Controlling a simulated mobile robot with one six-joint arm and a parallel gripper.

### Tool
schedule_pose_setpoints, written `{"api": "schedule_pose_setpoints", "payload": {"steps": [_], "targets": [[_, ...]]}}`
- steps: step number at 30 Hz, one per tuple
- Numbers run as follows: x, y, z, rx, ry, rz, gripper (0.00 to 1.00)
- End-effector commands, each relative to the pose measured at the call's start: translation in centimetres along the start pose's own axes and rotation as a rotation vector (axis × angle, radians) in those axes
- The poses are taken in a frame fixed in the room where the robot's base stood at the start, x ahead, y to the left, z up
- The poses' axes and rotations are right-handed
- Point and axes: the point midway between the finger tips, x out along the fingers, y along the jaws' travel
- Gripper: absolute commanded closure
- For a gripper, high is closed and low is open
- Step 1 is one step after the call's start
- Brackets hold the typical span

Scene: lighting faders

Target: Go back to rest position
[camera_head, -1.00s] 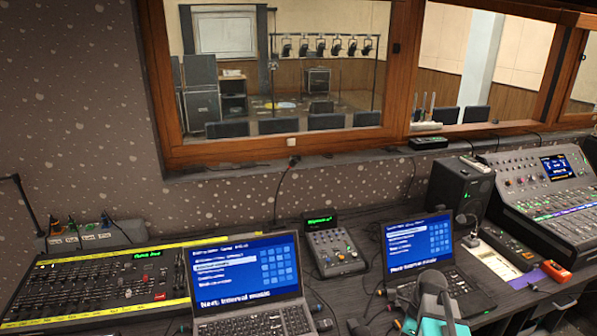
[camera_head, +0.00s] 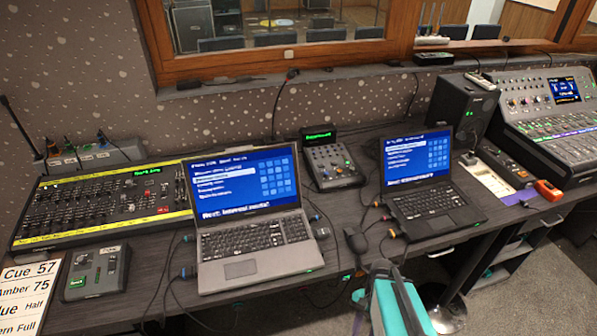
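My gripper does not show in the camera_head view. A teal, grey and black part rises from the bottom edge, right of the middle, in front of the desk; it looks like part of my own arm. Its lower end runs out of the picture, so the fingers and anything in them are hidden.
A dark desk holds a fader console (camera_head: 97,209), a small grey control box (camera_head: 96,272), a large laptop (camera_head: 246,218), a smaller laptop (camera_head: 421,184), a small mixer (camera_head: 332,167), a speaker (camera_head: 463,112) and a large mixing console (camera_head: 551,115). Cables hang at the front edge. Grey floor shows at lower right.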

Motion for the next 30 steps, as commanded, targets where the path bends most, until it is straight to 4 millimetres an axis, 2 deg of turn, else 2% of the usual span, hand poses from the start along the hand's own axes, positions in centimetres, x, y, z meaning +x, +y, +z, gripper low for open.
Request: {"api": "schedule_pose_setpoints", "payload": {"steps": [1,3,12,15,21,30], "targets": [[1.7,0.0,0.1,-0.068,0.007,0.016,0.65],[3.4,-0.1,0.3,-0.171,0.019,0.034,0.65],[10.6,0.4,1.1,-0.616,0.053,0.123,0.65],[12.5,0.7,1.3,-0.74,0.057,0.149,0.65],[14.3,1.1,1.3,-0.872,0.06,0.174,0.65],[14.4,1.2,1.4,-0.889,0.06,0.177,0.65]]}}
